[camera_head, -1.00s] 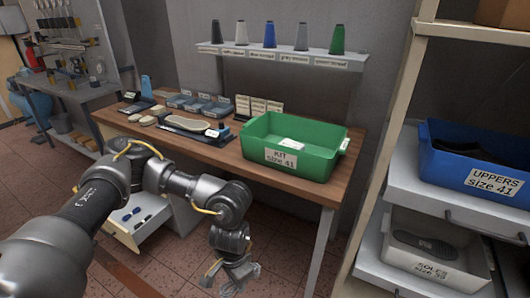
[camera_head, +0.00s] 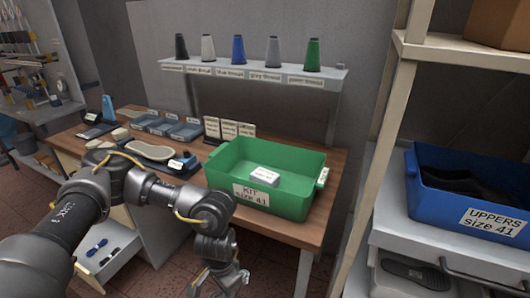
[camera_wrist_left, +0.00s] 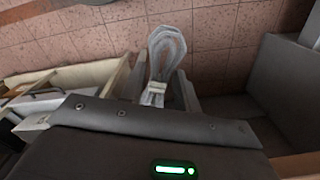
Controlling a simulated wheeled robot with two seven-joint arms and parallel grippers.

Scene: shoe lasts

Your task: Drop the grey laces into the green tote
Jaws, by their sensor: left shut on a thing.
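The grey laces (camera_wrist_left: 166,50) are a looped bundle with a pale band, seen in the left wrist view. My left gripper (camera_wrist_left: 160,98) is shut on them at the banded end, and the loops stick out over the floor. In the head view my left gripper (camera_head: 222,282) hangs low in front of the bench, below and in front of the tote; the laces are hard to make out there. The green tote (camera_head: 243,194), labelled "KIT size 41", stands on the bench with its top open. A small white box (camera_head: 264,175) lies inside it. My right gripper is out of view.
The wooden bench (camera_head: 318,215) also carries cards, blue-grey trays and a sole left of the tote. A thread shelf (camera_head: 255,72) hangs behind. An open drawer (camera_head: 108,256) is below left. A rack with a blue bin (camera_head: 430,200) stands right.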

